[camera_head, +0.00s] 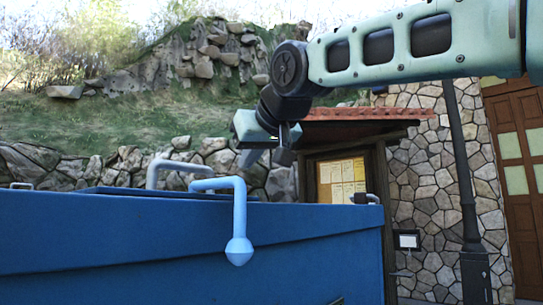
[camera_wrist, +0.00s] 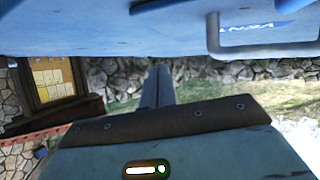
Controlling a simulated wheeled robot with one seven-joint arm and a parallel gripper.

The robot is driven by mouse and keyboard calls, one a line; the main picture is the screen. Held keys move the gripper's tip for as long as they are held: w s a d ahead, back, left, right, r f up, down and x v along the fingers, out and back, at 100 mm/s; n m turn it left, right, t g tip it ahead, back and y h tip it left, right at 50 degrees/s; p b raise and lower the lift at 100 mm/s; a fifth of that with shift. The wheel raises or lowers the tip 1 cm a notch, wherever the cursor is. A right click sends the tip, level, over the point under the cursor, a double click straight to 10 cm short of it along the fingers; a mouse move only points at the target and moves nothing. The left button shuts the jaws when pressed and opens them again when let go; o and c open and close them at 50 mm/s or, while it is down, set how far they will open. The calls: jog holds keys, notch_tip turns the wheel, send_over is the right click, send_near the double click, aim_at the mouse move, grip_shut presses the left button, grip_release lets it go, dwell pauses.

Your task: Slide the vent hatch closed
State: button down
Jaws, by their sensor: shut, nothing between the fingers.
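The vent hatch is a blue panel on top of the blue box, and in the wrist view its surface (camera_wrist: 175,18) carries partly cut-off white lettering. Its grey bar handle (camera_head: 180,167) stands up behind the box's front edge in the head view, and the handle also shows at upper right in the wrist view (camera_wrist: 215,38). My gripper (camera_head: 246,158) is shut and empty, above the box and to the right of the grey handle, apart from it. Its shut fingers also show in the wrist view (camera_wrist: 157,85). How far the hatch stands open cannot be told.
A light-blue crank-like handle with a round knob (camera_head: 238,252) hangs over the front of the blue box (camera_head: 100,250). A small dark fitting (camera_head: 362,198) sits at the box's right end. A notice board (camera_head: 342,180), a dark post (camera_head: 463,160) and stone walls stand behind.

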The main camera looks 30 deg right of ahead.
jog(key=shift+s+d+f+b, duration=0.25)
jog(key=shift+s+b, duration=0.4)
jog(key=shift+b, duration=0.2)
jog(key=s+b, duration=0.1)
jog(key=b, duration=0.1)
jog(key=s+b, duration=0.1)
jog(key=b, duration=0.1)
jog(key=shift+s+d+r, duration=0.3)
jog(key=shift+s+d, duration=0.05)
jog(key=shift+d, duration=0.05)
jog(key=shift+s+d+r+b, duration=0.15)
jog(key=shift+s+d+b, duration=0.1)
jog(key=shift+s+b, duration=0.3)
jog(key=shift+s+d+r, duration=0.3)
jog(key=shift+s, duration=0.15)
